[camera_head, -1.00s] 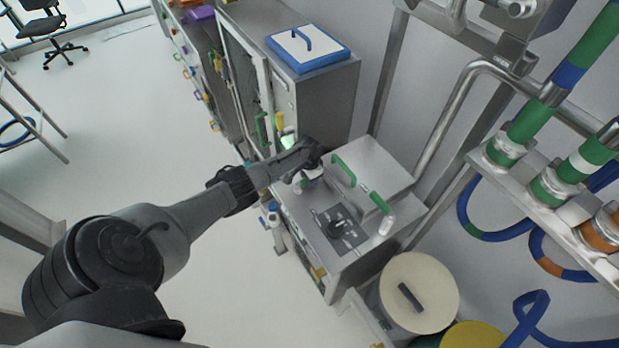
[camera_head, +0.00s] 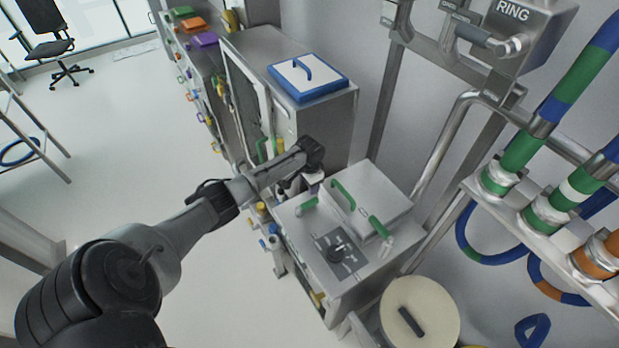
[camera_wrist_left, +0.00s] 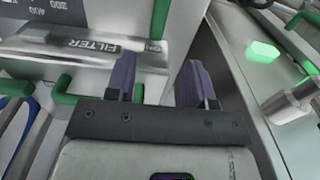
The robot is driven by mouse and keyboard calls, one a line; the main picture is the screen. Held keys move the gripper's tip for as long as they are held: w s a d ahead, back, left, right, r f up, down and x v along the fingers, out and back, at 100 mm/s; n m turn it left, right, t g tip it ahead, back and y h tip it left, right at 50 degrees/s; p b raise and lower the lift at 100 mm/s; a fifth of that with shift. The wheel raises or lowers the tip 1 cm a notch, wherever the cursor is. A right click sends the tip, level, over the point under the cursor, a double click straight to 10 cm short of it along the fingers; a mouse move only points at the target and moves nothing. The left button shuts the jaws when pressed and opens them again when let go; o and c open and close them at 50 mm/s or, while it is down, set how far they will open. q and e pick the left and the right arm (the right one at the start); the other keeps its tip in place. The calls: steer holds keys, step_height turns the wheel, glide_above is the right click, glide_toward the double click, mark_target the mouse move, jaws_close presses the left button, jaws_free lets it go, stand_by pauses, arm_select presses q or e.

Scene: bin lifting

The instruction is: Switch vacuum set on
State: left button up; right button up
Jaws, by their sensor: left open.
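The likely vacuum set, a metal cabinet (camera_head: 372,280), stands at the centre right in the head view. On its top are a dark panel with a black rotary knob (camera_head: 338,250) and a raised lid with green handles (camera_head: 341,195). My left gripper (camera_head: 297,188) hangs at the cabinet's far left corner, close to another short green handle (camera_head: 306,206). In the left wrist view my left gripper (camera_wrist_left: 160,82) is open, its two purple-grey fingers apart with nothing clearly between them. A plate marked FILTER (camera_wrist_left: 95,47) lies just beyond. A lit green button (camera_wrist_left: 262,51) is to the right.
A taller cabinet with a blue-rimmed tray (camera_head: 308,78) stands behind. A round cream lid (camera_head: 420,310) is at the front right. Pipes and coloured hoses (camera_head: 530,150) crowd the right side.

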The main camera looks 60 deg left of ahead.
arm_select(q)
steer(key=shift+r, duration=1.35)
